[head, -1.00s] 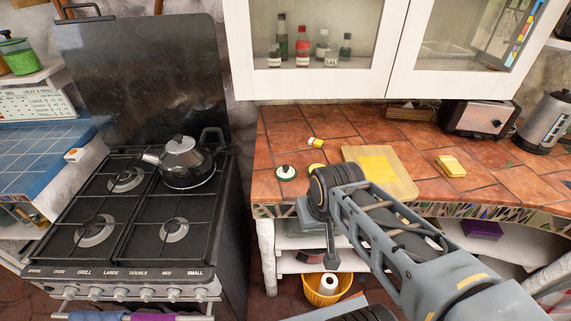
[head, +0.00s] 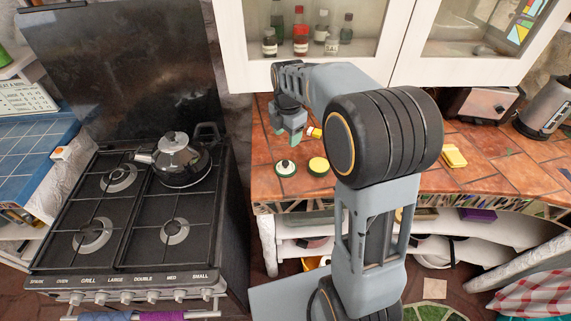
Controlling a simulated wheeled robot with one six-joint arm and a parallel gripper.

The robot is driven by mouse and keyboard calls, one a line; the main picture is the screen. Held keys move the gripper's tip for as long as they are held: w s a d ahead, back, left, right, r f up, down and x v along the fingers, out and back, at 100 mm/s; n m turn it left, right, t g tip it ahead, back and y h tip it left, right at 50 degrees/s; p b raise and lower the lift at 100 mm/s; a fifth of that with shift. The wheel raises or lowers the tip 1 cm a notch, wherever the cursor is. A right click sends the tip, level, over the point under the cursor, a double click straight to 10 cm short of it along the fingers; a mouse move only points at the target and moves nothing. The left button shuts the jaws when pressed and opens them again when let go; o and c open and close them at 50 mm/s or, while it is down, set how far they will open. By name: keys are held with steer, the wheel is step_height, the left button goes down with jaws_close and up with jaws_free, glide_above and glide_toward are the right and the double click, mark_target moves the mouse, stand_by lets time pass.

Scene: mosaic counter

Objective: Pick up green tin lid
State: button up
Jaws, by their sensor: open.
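A small round green-rimmed piece with a white top and a dark knob (head: 286,168), which looks like the green tin lid, lies near the front left of the tiled counter. Close to its right is a round piece with a yellow top and dark green side (head: 318,167). My gripper (head: 289,132) points down above the counter, a little behind the knobbed lid in the picture. Its jaws are open and empty, and it is apart from the lid. My arm hides the middle of the counter.
A small yellow-and-white item (head: 313,132) lies just right of my gripper. A kettle (head: 179,158) stands on the stove (head: 130,255) at left. The wall cupboard (head: 237,72) hangs close above my arm. A yellow sponge-like block (head: 453,156) and a toaster (head: 482,103) are at right.

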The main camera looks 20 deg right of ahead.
steer(key=w+n, duration=0.2)
steer(key=n+p, duration=0.1)
glide_above(286, 162)
step_height(286, 162, down, 10)
steer(key=shift+w+a+r, duration=0.1)
steer(key=shift+w+r, duration=0.05)
steer(key=shift+r, duration=0.05)
steer(key=shift+f+p, duration=0.95)
steer(key=shift+f, duration=1.7)
steer(key=shift+c, duration=0.5)
steer(key=c, duration=0.9)
